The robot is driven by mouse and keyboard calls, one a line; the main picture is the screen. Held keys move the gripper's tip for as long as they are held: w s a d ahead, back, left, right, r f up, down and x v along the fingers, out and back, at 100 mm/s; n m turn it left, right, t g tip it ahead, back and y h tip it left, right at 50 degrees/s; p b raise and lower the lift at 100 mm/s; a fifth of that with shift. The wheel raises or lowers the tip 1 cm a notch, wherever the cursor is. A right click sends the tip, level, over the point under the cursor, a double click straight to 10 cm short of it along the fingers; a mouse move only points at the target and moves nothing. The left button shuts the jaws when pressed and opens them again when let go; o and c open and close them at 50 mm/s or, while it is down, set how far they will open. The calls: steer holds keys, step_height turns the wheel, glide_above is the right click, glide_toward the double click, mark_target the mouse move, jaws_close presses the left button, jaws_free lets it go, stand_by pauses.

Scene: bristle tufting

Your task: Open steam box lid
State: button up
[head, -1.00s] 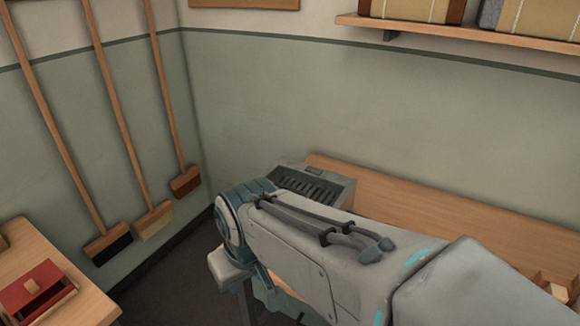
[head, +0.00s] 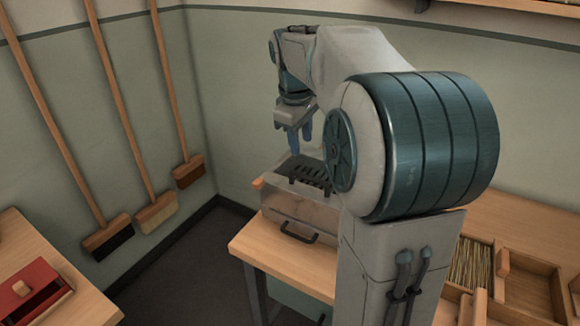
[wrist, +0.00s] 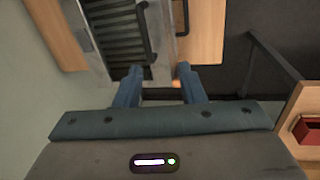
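The steam box (head: 290,212) is a grey metal box on the wooden bench, with dark slats (head: 312,174) on its top and a dark bar handle (head: 298,236) on its front. The lid looks shut. My gripper (head: 296,148) hangs above the box with its blue fingers pointing down, clear of it. In the wrist view my gripper (wrist: 160,72) is open, with nothing between its fingers. The slatted top (wrist: 120,38) and a dark bar (wrist: 149,30) lie beyond the fingertips. My arm hides the box's right side.
A wooden bench (head: 285,266) carries the box. Wooden trays with bristle bundles (head: 470,264) stand at the right. A red box (head: 32,293) sits on a table at the left. Several brooms (head: 188,172) lean on the wall. Dark floor (head: 190,265) lies between the tables.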

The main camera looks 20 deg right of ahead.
mark_target(309, 177)
steer(key=shift+n, duration=0.4)
steer(key=x, duration=0.5)
steer(key=w+d+x, duration=0.1)
steer(key=x, duration=0.3)
steer(key=w+d+b+x, duration=0.1)
steer(key=x, duration=0.4)
jaws_close()
